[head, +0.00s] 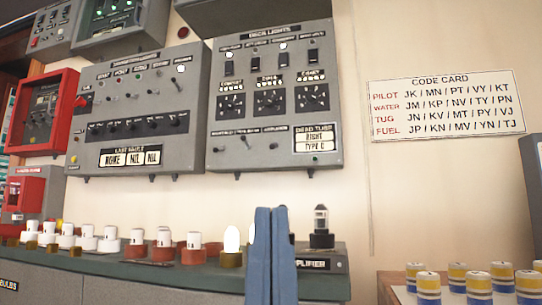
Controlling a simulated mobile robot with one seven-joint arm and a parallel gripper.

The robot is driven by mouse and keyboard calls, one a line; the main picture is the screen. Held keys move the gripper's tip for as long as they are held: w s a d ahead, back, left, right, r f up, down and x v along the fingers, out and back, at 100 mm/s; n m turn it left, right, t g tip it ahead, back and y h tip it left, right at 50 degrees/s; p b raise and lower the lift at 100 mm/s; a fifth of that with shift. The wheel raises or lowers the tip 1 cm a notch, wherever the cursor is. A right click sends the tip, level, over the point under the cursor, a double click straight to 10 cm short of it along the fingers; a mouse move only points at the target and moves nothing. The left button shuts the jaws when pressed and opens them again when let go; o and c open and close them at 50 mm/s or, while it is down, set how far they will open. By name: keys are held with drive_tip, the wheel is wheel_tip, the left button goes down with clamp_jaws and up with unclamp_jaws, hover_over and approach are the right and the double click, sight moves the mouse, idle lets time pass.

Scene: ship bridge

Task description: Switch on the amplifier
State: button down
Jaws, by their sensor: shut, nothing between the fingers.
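The amplifier (335,284) is a dark grey unit at the lower middle, at the right end of the counter. Its label is partly hidden and reads "PLIFIER". A clear tube (321,218) stands upright in a black socket on its top, at the right. My gripper (271,210) is blue and points upward in front of the amplifier's left part. Its two fingers are together with nothing between them. It hides the amplifier's left part, including any switch or tube there. I cannot tell whether the gripper touches the amplifier.
Several white bulbs (137,237) stand in sockets along the counter. Grey panels hang above; the deck lights panel (325,105) reads "DEAD TUBE RIGHT TYPE C". A code card (447,104) is on the wall. Several yellow-and-blue canisters (428,288) stand at lower right.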

wheel_tip(320, 180, up, 14)
drive_tip(key=p, duration=1.3)
drive_tip(key=shift+f, duration=0.25)
